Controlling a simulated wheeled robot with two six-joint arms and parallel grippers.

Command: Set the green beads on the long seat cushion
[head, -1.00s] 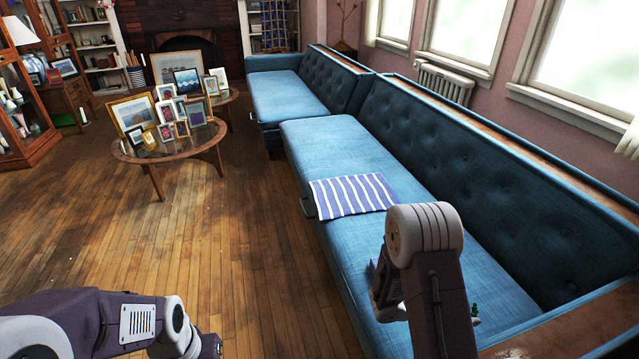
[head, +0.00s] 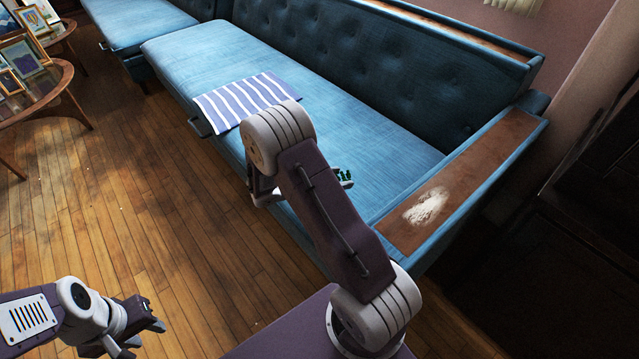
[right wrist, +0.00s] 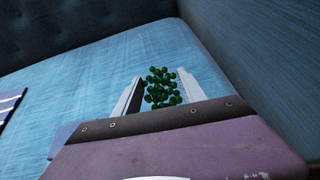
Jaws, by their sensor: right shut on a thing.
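The green beads (head: 343,175) are a small dark-green cluster, mostly hidden behind my right arm in the head view. In the right wrist view the beads (right wrist: 162,85) sit between the two pale fingers of my right gripper (right wrist: 158,92), which is shut on them. The blue long seat cushion (head: 190,60) lies behind and below them, near its armrest end; it also fills the right wrist view (right wrist: 80,100). I cannot tell whether the beads touch it. My left gripper (head: 150,334) is empty and open over the floor at lower left.
A blue-and-white striped cloth (head: 243,102) lies across the cushion's front edge. A wooden armrest (head: 470,175) with a pale patch bounds the seat's near end. The tufted backrest (head: 370,60) stands behind. A round table with picture frames (head: 40,100) is at far left.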

